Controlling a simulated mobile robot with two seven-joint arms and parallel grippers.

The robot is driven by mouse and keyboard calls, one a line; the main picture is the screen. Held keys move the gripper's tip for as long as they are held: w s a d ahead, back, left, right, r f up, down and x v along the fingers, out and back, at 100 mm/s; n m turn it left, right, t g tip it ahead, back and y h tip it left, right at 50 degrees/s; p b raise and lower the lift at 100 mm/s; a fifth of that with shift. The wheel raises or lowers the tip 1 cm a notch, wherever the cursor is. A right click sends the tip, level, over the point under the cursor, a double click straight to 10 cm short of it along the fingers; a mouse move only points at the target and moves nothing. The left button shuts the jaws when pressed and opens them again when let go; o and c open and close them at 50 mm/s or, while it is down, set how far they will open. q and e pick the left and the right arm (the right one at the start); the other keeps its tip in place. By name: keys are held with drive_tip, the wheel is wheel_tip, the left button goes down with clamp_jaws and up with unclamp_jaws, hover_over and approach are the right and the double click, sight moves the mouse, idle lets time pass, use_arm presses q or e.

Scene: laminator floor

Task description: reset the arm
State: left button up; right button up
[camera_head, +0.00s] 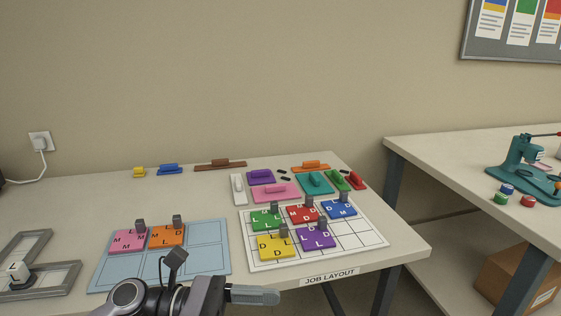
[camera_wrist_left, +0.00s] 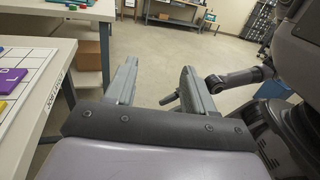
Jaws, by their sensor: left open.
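My left gripper (camera_wrist_left: 157,85) is open and empty in the left wrist view, its two grey fingers apart over open floor beside the table. In the head view the same left gripper (camera_head: 262,294) lies at the bottom, in front of the table's front edge, pointing right. My left arm comes in from the bottom, below the blue mat. My right gripper is not in the head view; a dark arm shows at the right of the left wrist view, its gripper not clear.
The table (camera_head: 190,200) holds a blue mat (camera_head: 205,262) with pink and orange tiles, and a white job layout sheet (camera_head: 352,256) with several coloured tiles. Coloured handled blocks stand behind. A second table (camera_head: 450,160) with a teal press (camera_head: 524,165) is at right. A cardboard box (camera_head: 513,280) sits below it.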

use_arm(q)
drive_tip(key=w+a+f+n+t+y+p, duration=0.1)
drive_tip(key=w+a+f+n+t+y, duration=0.2)
drive_tip(key=n+t, duration=1)
drive_tip(key=a+f+n+t+y+p, duration=0.1)
drive_tip(key=a+f+n+t+y, duration=0.35)
drive_tip(key=n, duration=1.55)
drive_tip(key=s+a+f+n+g+y, duration=0.3)
drive_tip(key=s+f+n, duration=0.3)
drive_tip(key=f+n, duration=0.2)
drive_tip(key=s+a+f+n+g+y, duration=0.3)
drive_tip(key=s+a+f+n+y, duration=0.2)
drive_tip(key=f+n, duration=0.4)
drive_tip(key=s+a+n, duration=0.1)
drive_tip(key=s+n, duration=0.1)
drive_tip(key=shift+s+a+f+p, duration=0.3)
drive_tip(key=shift+p, duration=0.05)
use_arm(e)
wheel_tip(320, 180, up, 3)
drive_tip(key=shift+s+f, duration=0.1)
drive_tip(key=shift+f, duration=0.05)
use_arm(q)
drive_tip(key=shift+c, duration=1.1)
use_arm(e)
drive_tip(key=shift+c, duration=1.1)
use_arm(q)
drive_tip(key=shift+y, duration=0.25)
